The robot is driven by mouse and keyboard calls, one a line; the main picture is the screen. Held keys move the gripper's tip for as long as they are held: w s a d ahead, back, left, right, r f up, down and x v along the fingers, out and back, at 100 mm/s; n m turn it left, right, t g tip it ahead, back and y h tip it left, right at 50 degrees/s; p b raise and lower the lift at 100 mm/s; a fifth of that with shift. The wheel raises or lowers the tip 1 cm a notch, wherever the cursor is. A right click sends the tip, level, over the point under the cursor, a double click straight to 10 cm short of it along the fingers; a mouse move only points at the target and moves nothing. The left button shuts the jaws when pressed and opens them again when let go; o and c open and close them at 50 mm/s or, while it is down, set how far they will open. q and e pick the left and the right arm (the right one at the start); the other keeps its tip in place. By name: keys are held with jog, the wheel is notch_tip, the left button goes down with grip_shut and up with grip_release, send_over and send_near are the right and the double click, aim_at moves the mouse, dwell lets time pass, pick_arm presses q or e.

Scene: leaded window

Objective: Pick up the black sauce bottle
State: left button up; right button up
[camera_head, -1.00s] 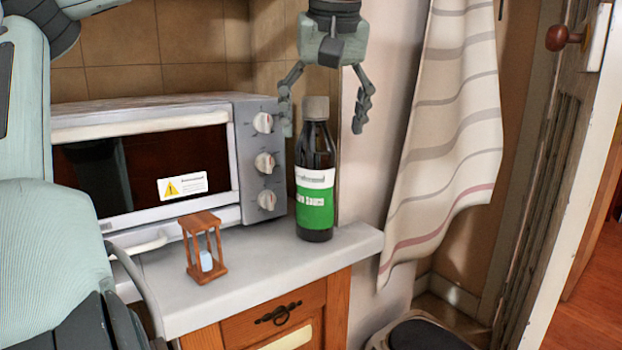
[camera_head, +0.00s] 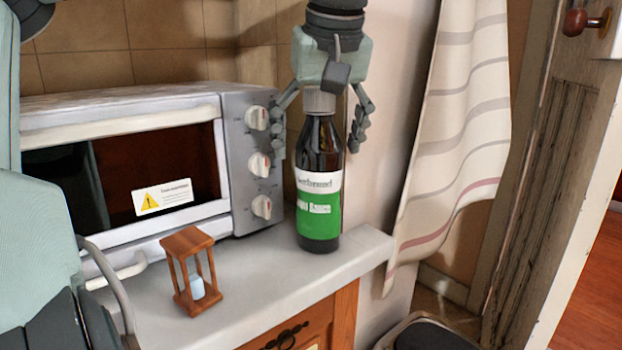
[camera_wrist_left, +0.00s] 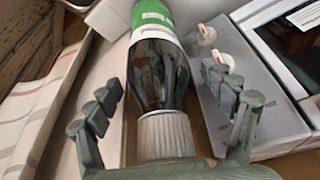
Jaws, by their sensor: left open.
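The black sauce bottle (camera_head: 320,185) stands upright on the grey counter, with dark glass, a grey cap and a green and white label. My left gripper (camera_head: 318,146) is open above it, pointing down, with one finger on each side of the bottle's cap and neck. In the left wrist view the bottle (camera_wrist_left: 160,75) lies between the open fingers (camera_wrist_left: 165,95), with its ribbed cap close to the palm. Gaps show between the fingers and the glass. My right gripper is not in view.
A toaster oven (camera_head: 235,120) with white knobs stands left of the bottle, close to one finger. A small wooden hourglass (camera_head: 190,270) is at the front left of the counter (camera_head: 270,285). A striped towel (camera_head: 455,130) hangs at the right.

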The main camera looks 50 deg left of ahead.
pick_arm(q)
jog(key=shift+f, duration=0.1)
grip_shut()
dwell(0.7)
